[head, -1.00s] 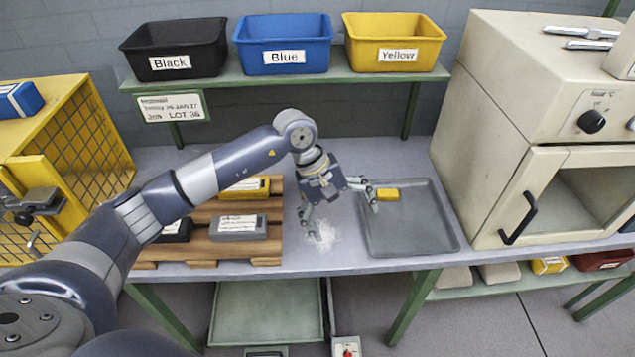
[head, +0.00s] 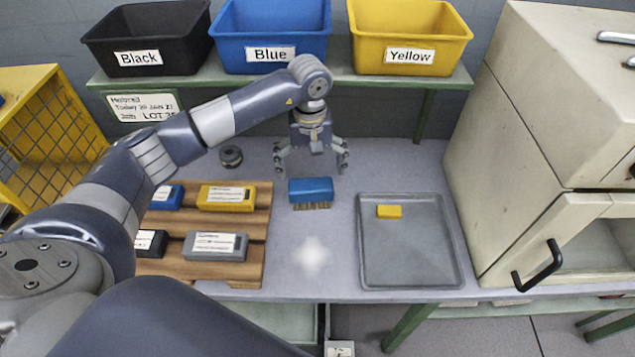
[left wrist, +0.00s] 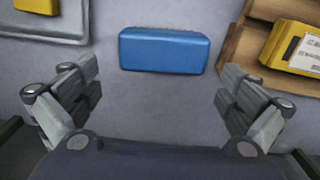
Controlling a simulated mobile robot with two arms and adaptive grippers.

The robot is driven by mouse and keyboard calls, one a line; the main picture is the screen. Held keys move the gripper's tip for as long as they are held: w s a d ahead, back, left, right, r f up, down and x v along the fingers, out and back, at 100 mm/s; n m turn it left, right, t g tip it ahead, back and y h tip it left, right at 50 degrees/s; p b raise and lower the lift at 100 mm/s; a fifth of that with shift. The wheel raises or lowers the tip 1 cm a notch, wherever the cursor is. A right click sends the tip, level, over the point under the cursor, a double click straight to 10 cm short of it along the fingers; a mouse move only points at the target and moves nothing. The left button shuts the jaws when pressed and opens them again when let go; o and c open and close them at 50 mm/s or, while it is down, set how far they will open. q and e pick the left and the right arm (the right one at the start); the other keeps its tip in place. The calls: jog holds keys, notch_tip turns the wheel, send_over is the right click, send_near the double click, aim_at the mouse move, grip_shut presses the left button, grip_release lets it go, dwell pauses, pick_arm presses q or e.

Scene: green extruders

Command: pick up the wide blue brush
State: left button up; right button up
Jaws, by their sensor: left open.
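The wide blue brush (head: 311,190) lies on the grey bench top, bristles toward the front, between the wooden rack and the grey tray. In the left wrist view its blue back (left wrist: 164,50) shows ahead of the fingers, centred between them. My left gripper (head: 312,166) is open, its fingers pointing down just behind and above the brush, apart from it. In the left wrist view both fingers (left wrist: 164,95) are spread wide with nothing between them. My right gripper is not in view.
A wooden rack (head: 256,240) with several labelled blocks stands left of the brush. A grey tray (head: 412,276) with a small yellow block (head: 389,211) lies right. White powder (head: 314,253) lies in front. Black, blue and yellow bins (head: 273,42) stand on the shelf behind.

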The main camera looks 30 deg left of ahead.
aim_at(310, 184)
pick_arm(q)
jog(key=f, duration=0.2)
jog(key=s+f, duration=0.1)
jog(key=shift+s+f+p, duration=0.1)
jog(key=shift+f+p, duration=0.3)
jog(key=shift+f, duration=0.3)
jog(key=f+p, duration=0.2)
jog(key=f, duration=0.2)
jog(key=shift+d+f, duration=0.15)
jog(key=shift+d, duration=0.05)
jog(key=shift+f, duration=0.3)
jog(key=c, duration=0.9)
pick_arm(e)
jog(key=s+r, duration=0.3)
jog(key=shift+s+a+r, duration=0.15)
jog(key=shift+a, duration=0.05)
